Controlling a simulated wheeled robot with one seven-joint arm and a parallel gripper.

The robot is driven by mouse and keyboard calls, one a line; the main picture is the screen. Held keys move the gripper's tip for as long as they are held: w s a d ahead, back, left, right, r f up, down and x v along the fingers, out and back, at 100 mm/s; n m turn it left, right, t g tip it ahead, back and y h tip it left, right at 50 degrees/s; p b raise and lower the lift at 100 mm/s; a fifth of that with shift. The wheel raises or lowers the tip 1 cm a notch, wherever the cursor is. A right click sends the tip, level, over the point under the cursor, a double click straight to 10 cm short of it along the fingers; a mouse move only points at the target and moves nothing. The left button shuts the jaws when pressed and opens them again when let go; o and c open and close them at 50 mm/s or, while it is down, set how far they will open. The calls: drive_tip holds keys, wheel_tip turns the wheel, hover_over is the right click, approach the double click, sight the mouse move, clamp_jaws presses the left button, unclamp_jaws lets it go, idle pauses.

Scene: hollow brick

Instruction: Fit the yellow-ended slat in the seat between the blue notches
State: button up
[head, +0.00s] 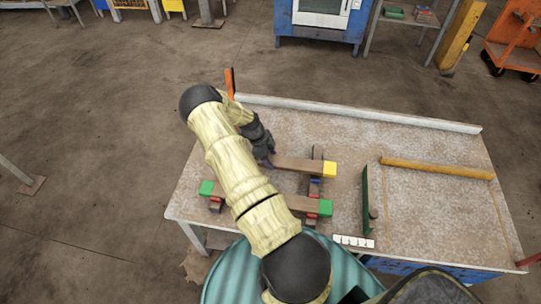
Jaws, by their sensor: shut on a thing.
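The brown slat with a yellow end (297,164) lies crosswise in the head view, its yellow block at the right. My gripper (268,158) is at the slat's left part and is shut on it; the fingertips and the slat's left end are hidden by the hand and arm. The left blue notch is hidden behind my arm.
A green-ended slat (300,203) lies nearer, at red-marked notches (312,216), its middle covered by my arm. A green upright panel (366,200) stands to the right. A yellow bar (437,168) lies at the right of the table (420,215). A white ledge (355,114) edges the back.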

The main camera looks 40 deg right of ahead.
drive_tip(key=shift+w+a+f+b, duration=0.1)
drive_tip(key=shift+f+b, duration=0.3)
idle(0.5)
drive_tip(key=shift+f+b, duration=1.05)
drive_tip(key=shift+f, duration=0.15)
idle(0.8)
drive_tip(key=o, duration=1.3)
drive_tip(key=shift+r, duration=0.1)
drive_tip(key=b+v, duration=0.1)
drive_tip(key=v, duration=1.6)
